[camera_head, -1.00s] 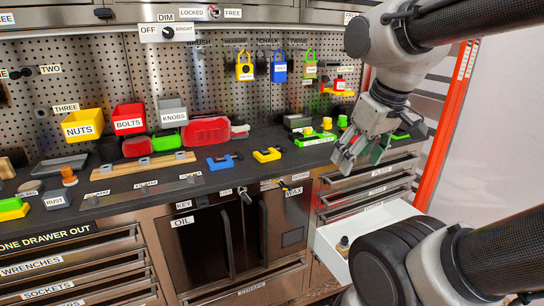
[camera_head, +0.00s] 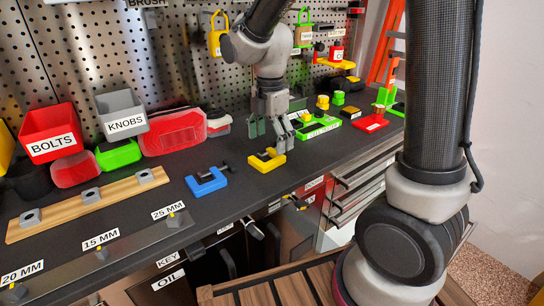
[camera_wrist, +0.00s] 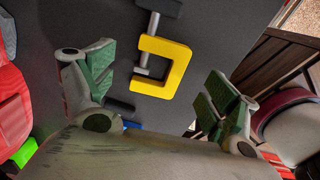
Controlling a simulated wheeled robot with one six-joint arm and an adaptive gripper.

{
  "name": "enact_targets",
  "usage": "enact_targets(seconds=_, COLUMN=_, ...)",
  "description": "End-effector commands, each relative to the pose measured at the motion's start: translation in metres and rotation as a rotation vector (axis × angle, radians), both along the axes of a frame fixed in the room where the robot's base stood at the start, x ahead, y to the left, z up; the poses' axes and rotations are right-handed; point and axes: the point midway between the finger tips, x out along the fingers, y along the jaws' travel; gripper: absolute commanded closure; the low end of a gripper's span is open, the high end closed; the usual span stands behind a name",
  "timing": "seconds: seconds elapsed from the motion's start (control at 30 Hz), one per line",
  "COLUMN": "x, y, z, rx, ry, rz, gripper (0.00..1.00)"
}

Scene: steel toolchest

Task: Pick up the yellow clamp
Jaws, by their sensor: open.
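The yellow clamp (camera_head: 267,160) lies on the dark bench top, with a dark screw and handle. In the wrist view the yellow clamp (camera_wrist: 176,66) lies between and beyond the two fingers, its screw pointing to the top of the picture. My gripper (camera_head: 270,133) hangs over the bench just above and behind the clamp. Its green-padded fingers are spread apart and empty, as the wrist view also shows (camera_wrist: 155,95). I cannot tell the exact height of the fingertips above the bench.
A blue clamp (camera_head: 207,181) lies to the left. A green tray (camera_head: 318,128) and a red-based item (camera_head: 371,122) stand to the right. Red (camera_head: 52,134) and grey (camera_head: 122,114) bins are at the back left. A wooden rack (camera_head: 88,203) lies along the bench.

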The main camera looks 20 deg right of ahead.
Motion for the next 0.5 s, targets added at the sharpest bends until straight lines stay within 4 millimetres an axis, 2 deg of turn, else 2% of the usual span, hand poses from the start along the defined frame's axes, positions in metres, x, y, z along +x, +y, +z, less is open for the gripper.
enact_targets(seconds=0.2, x=0.000, y=-0.005, z=-0.034, rx=-0.002, ry=0.004, rz=-0.002, gripper=0.12)
enact_targets(seconds=0.3, x=0.001, y=-0.005, z=-0.041, rx=-0.001, ry=0.002, rz=-0.002, gripper=0.12)
enact_targets(seconds=0.5, x=0.001, y=-0.004, z=-0.041, rx=0.000, ry=0.000, rz=-0.003, gripper=0.12)
